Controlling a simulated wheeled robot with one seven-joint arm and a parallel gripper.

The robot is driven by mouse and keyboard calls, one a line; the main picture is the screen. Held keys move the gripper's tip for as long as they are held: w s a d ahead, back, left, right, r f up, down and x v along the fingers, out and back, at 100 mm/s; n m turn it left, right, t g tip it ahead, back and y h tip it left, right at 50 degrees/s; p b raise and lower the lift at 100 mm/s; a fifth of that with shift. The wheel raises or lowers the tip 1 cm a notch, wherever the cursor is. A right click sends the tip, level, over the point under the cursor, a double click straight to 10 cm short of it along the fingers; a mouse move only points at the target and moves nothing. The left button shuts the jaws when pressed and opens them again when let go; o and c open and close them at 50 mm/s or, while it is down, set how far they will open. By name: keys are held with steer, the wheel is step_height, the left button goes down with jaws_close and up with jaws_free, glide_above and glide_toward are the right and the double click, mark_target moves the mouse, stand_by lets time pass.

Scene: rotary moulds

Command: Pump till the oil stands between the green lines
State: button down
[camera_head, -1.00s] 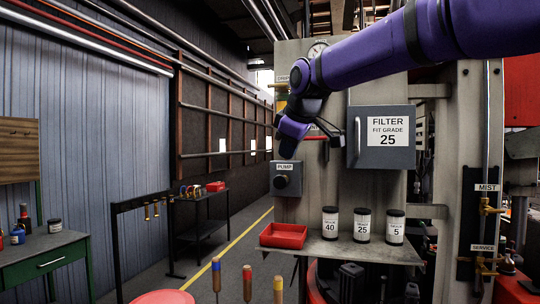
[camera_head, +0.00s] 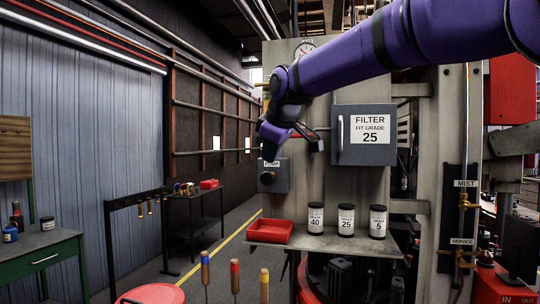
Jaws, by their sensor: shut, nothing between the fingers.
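The grey pump box (camera_head: 280,181) is fixed to the left edge of the grey panel, with a dark round button on its front. Its PUMP label is partly covered by my gripper (camera_head: 268,157). My gripper is shut and empty, pointing down in front of the top of the box, just above the button. I cannot tell whether it touches the box. My purple arm reaches in from the upper right and covers part of the panel. I make out no oil level or green lines; a round gauge (camera_head: 304,48) shows partly above my arm.
A filter box (camera_head: 362,155) marked FIT GRADE 25 is right of my gripper. Below, a shelf (camera_head: 325,243) holds a red tray (camera_head: 270,231) and three jars marked 40, 25 and 5. Several coloured handles stand at the bottom front. MIST and SERVICE valves are at the right.

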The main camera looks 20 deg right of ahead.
mark_target(267, 173)
steer(key=w+f, duration=0.4)
steer(key=w+d+f, duration=0.1)
steer(key=w+f, duration=0.1)
steer(key=shift+w+d+f, duration=0.1)
steer(key=shift+w, duration=0.3)
steer(key=shift+w+d, duration=0.35)
steer(key=shift+w, duration=0.2)
steer(key=shift+w+d, duration=0.45)
steer(key=shift+w, duration=0.2)
steer(key=shift+w+d, duration=0.4)
steer(key=shift+w, duration=0.2)
